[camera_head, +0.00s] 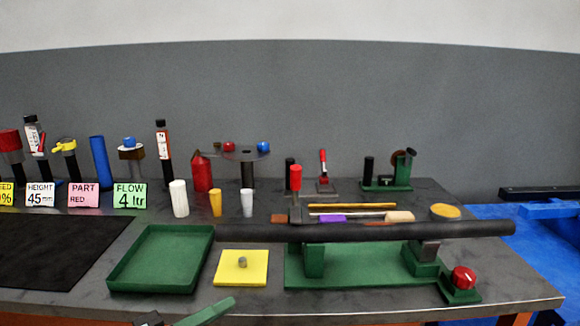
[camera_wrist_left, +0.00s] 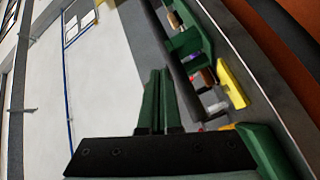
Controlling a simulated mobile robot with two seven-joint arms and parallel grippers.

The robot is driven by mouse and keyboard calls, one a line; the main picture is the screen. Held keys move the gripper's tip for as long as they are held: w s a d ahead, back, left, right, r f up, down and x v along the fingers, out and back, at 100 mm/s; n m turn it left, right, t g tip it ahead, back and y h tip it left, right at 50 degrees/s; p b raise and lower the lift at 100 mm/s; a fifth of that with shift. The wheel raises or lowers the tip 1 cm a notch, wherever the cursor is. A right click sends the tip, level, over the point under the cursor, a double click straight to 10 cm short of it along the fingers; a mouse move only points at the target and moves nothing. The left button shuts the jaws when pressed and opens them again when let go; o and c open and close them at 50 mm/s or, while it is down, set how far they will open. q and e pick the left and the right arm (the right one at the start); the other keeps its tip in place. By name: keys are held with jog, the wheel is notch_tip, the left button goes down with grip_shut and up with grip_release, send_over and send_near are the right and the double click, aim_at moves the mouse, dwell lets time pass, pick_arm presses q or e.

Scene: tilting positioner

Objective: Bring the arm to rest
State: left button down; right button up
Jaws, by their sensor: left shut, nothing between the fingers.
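My left gripper (camera_head: 222,306) shows at the bottom edge of the head view, with a green finger pointing up and right. It is in front of the table's near edge, below the green tray and the yellow plate, apart from both. In the left wrist view my left gripper (camera_wrist_left: 156,75) has its two green fingers side by side, shut and empty. The positioner has a green base (camera_head: 335,272) and a long dark plate (camera_head: 370,232) lying roughly level above it. A red knob (camera_head: 463,278) is at its right. My right gripper does not show.
A green tray (camera_head: 120,277) and a yellow plate with a grey peg (camera_head: 241,268) lie near the front. Cups, label cards, and several tools stand along the back of the grey table (camera_head: 330,311). A black mat (camera_head: 55,250) is at left. A blue surface (camera_head: 540,240) is at right.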

pick_arm(q)
jog(key=s+f+m+y, duration=0.1)
jog(key=s+f+y, duration=0.2)
jog(key=f, duration=0.7)
jog(key=s+f+m+y, duration=0.1)
jog(key=s+f+y, duration=0.15)
jog(key=f, duration=0.85)
jog(key=s+a+f+m+g+y, duration=0.25)
jog(key=s+f+m+y, duration=0.2)
jog(key=s+f, duration=0.75)
notch_tip(320, 180, up, 9)
jog(key=a+n+y+p, duration=0.1)
jog(key=a+p, duration=0.2)
jog(key=p, duration=0.9)
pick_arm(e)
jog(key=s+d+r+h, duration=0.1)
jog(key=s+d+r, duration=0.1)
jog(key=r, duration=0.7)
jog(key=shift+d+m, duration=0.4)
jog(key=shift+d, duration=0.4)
pick_arm(q)
jog(key=shift+f+n, duration=0.1)
jog(key=shift+n, duration=0.15)
